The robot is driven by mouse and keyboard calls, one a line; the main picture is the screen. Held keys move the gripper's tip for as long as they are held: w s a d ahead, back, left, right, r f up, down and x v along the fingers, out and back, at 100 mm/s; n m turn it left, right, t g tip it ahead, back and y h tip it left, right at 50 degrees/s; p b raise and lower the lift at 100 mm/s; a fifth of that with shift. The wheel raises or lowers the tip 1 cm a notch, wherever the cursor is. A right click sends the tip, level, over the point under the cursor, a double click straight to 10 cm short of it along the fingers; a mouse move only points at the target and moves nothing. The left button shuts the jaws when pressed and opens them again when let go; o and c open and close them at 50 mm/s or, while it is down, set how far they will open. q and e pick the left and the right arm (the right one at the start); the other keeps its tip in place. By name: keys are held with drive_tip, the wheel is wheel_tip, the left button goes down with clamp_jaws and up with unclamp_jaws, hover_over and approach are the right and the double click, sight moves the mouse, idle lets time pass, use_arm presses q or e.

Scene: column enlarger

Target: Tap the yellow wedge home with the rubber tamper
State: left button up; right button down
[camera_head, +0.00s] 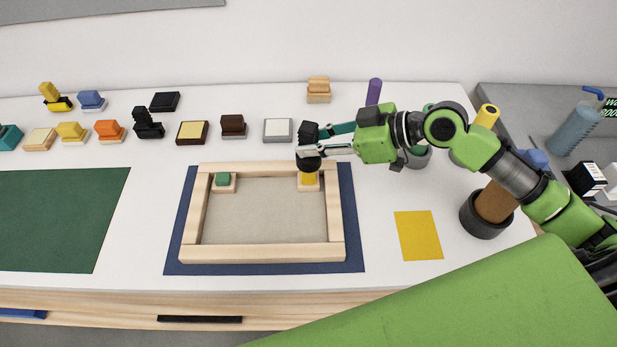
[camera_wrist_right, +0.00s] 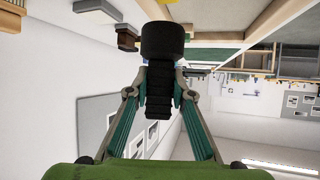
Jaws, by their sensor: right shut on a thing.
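My right gripper (camera_head: 312,146) is shut on the black rubber tamper (camera_head: 308,163), holding it upright with its thick round head down. In the right wrist view the tamper's ribbed handle (camera_wrist_right: 159,92) is between the two fingers. The yellow wedge (camera_head: 309,179) is in a pale wooden corner piece at the back right inside corner of the wooden frame (camera_head: 265,252). The tamper head is right over the wedge and hides its upper part; I cannot tell whether they touch. My left gripper is not in view.
A green block (camera_head: 222,179) is at the frame's back left corner. The frame lies on a blue mat (camera_head: 180,255). Several small coloured stamps or blocks line the back left. A yellow sheet (camera_head: 418,235) and a dark round pot (camera_head: 486,215) are at the right. A green mat (camera_head: 60,220) is at the left.

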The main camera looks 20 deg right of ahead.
sight(313, 127)
drive_tip(key=shift+r+p, duration=2.4)
drive_tip(key=shift+r, duration=0.7)
